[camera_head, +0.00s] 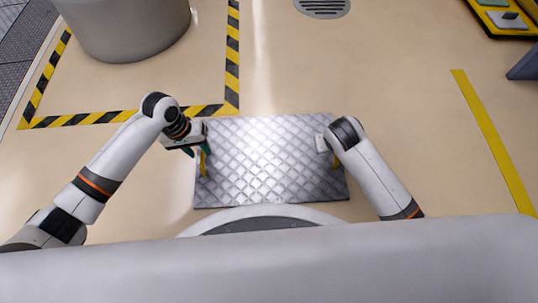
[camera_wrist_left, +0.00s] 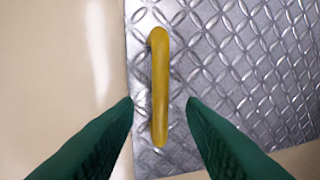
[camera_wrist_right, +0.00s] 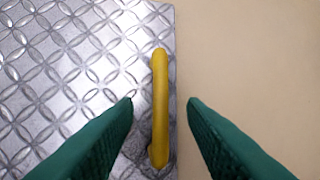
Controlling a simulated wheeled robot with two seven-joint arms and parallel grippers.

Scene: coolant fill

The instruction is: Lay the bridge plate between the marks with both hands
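The bridge plate (camera_head: 265,160) is a silver diamond-tread sheet in front of my base in the head view. It has a yellow handle near each short side. The left handle (camera_wrist_left: 160,88) stands between the open green fingers of my left gripper (camera_wrist_left: 160,102), which show no contact with it. The right handle (camera_wrist_right: 160,108) stands between the open fingers of my right gripper (camera_wrist_right: 160,102), also with gaps on both sides. In the head view my left gripper (camera_head: 197,150) is over the plate's left edge. My right gripper's fingers are hidden there behind its wrist.
A yellow floor stripe (camera_head: 492,140) runs at the right. Yellow-black hazard tape (camera_head: 232,60) borders a grey cylinder (camera_head: 125,25) at the upper left. A floor grate (camera_head: 322,8) and a yellow-edged case (camera_head: 505,18) lie at the back. The floor between plate and right stripe is clear.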

